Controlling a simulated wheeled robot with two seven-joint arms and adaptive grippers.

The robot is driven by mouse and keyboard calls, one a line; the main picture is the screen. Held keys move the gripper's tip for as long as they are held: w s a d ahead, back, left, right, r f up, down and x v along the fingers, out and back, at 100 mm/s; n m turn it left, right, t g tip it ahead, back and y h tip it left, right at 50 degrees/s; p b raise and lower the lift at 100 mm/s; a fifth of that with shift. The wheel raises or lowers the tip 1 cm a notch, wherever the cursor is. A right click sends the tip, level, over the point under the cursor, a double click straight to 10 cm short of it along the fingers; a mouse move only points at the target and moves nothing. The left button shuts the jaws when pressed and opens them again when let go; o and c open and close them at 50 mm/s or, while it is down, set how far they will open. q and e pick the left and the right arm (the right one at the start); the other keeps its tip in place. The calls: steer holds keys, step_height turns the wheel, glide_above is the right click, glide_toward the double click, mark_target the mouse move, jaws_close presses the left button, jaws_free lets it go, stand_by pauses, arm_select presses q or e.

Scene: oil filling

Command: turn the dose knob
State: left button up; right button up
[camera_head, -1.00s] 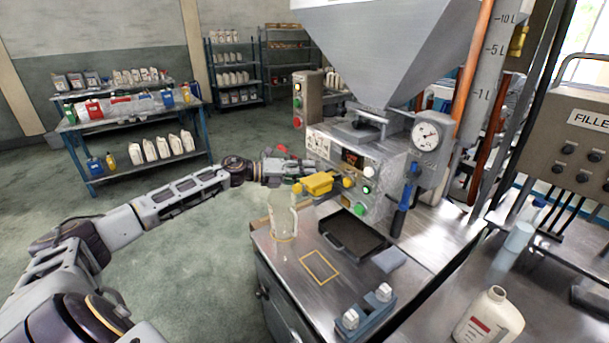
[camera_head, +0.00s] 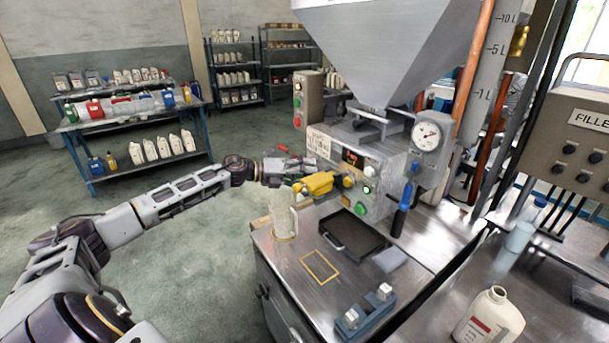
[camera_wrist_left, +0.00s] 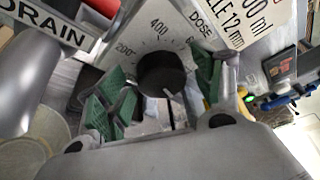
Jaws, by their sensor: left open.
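The dose knob (camera_wrist_left: 162,75) is a dark round knob on a pale dial marked 200 and 400, under the word DOSE, in the left wrist view. In the head view I cannot make it out. My left gripper (camera_head: 297,163) is open at the left side of the filling machine, just above the yellow part. My right gripper is not in view.
The yellow part (camera_head: 317,185) sticks out left from the machine front, close below my gripper. A DRAIN label (camera_wrist_left: 45,30) is left of the dial. A dark tray (camera_head: 352,236) lies on the bench.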

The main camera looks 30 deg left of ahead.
arm_select(q)
steer(key=shift+s+a, duration=0.1)
steer(key=shift+v, duration=2.35)
steer(key=shift+s+a+r, duration=0.1)
steer(key=shift+s+a, duration=0.35)
steer(key=shift+s, duration=0.05)
steer(key=shift+v, duration=2.8)
